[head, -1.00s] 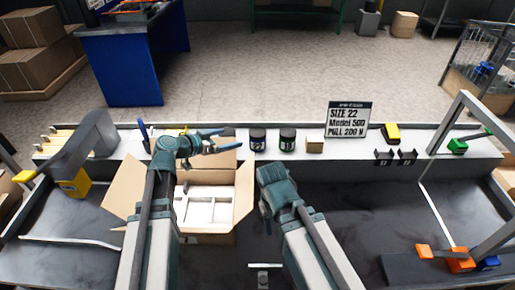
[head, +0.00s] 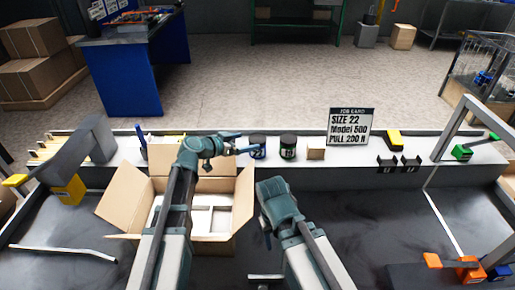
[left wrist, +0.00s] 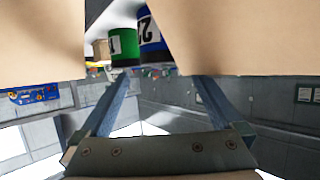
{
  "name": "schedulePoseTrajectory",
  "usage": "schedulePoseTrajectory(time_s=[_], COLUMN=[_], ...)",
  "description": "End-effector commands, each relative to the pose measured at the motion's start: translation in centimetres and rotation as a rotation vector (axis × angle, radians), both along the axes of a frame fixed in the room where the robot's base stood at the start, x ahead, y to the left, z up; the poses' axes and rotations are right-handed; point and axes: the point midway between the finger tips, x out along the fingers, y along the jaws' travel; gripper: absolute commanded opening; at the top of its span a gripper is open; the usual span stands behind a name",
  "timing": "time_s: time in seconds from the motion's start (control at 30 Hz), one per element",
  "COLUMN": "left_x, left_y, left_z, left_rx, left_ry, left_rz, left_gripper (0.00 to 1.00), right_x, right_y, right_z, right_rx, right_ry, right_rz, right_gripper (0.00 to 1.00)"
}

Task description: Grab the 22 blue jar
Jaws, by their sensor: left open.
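The blue jar (head: 258,146), dark-lidded with a blue band reading 22, stands on the white shelf. A green-banded jar (head: 288,146) stands just right of it. My left gripper (head: 240,143) is open and empty, its blue fingers pointing right at the blue jar's left side. Whether they touch it I cannot tell. In the left wrist view the blue jar (left wrist: 151,34) shows upside down beyond the fingers, beside the green jar (left wrist: 122,45), partly hidden by cardboard. My right gripper (head: 267,235) hangs low over the dark bench; its jaws are unclear.
An open cardboard box (head: 243,200) with white dividers lies under my left arm, its flaps spread. A small brown block (head: 316,149) and a job card (head: 350,126) reading SIZE 22, Model 500, PULL 200 N stand right of the jars. The bench at right has free room.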

Motion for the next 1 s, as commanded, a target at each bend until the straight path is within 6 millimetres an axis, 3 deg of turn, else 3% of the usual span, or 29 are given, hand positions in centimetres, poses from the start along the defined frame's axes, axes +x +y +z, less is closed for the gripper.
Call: schedulePoseTrajectory(time_s=[0.43, 0.7, 1.0], left_x=[3.3, 3.5, 3.5], left_y=[-2.8, -3.2, -3.2], left_z=[-2.0, -2.0, -2.0], left_rx=[0.001, 0.0, 0.0], left_ry=[0.0, 0.0, 0.0], left_rz=[-0.003, 0.001, 0.0], left_gripper=[1.0, 1.0, 0.48], right_x=[0.0, 0.0, 0.0], right_y=[0.0, 0.0, 0.0], right_z=[-2.0, -2.0, -2.0], right_rx=[0.0, 0.0, 0.0], right_ry=[0.0, 0.0, 0.0], right_rz=[0.0, 0.0, 0.0], right_gripper=[0.54, 0.54, 0.54])
